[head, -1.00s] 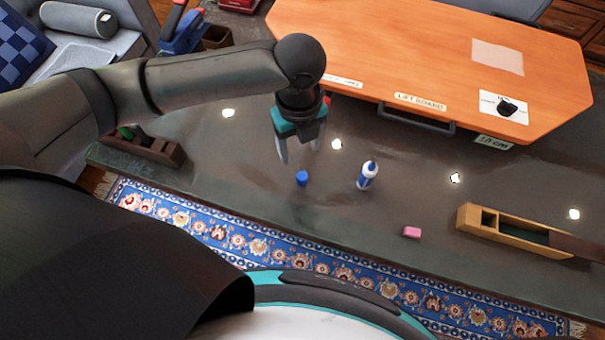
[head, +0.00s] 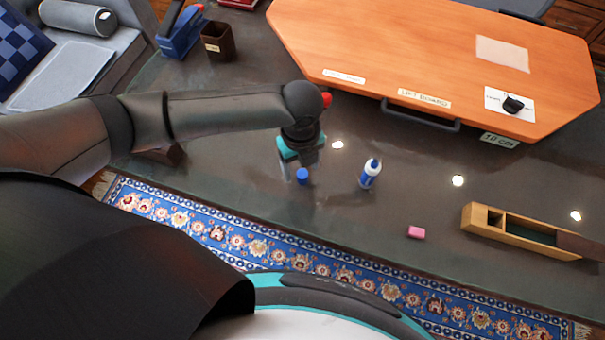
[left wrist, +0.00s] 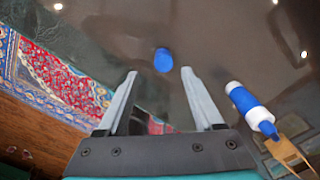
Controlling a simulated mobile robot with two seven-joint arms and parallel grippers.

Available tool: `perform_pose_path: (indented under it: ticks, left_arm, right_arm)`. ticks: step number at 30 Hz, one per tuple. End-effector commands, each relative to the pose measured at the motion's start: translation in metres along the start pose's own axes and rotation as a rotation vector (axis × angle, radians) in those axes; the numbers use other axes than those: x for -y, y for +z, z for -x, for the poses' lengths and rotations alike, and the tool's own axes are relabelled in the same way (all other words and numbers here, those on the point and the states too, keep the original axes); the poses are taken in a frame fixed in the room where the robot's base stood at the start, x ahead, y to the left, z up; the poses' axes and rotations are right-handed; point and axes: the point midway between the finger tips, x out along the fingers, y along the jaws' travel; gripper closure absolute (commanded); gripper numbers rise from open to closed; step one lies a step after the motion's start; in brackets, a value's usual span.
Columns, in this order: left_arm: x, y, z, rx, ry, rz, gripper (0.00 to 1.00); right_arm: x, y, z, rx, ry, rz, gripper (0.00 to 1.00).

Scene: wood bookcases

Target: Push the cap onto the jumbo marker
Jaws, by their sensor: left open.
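The blue cap (head: 302,175) stands on the dark tabletop. In the left wrist view the cap (left wrist: 163,60) lies just beyond the fingertips, between their lines. The jumbo marker (head: 371,173), white with a blue band, stands upright on the table to the right of the cap. It also shows at the right in the left wrist view (left wrist: 250,108). My left gripper (head: 301,180) is open and points down over the cap, with a finger to either side of it in the head view. Nothing is held. My right gripper is not in view.
A pink eraser (head: 416,232) lies to the front right of the marker. A wooden box (head: 525,240) is farther right. The orange lift board (head: 430,60) with its dark handle is behind. A brown cup (head: 217,42) stands at the back left.

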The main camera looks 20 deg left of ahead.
Motion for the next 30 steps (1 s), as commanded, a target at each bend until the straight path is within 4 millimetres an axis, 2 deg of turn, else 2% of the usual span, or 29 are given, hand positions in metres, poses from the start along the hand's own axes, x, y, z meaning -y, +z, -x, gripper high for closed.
perform_pose_path:
  ticks: [4,12,15,26,30]
  left_arm:
    - [0.001,0.001,-0.007,0.000,0.000,0.001,0.32]
    - [0.006,0.005,-0.044,0.000,0.002,0.001,0.32]
    - [0.005,0.005,-0.051,0.000,0.002,0.001,0.32]
    - [0.006,0.005,-0.052,0.000,0.000,0.000,0.32]
    - [0.006,0.005,-0.052,0.001,0.000,0.000,0.46]
  right_arm:
    - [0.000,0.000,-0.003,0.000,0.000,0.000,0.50]
    - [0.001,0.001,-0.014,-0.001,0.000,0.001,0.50]
    - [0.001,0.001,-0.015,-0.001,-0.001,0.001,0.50]
    - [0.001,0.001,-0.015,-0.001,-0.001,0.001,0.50]
    - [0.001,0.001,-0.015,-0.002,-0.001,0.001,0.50]
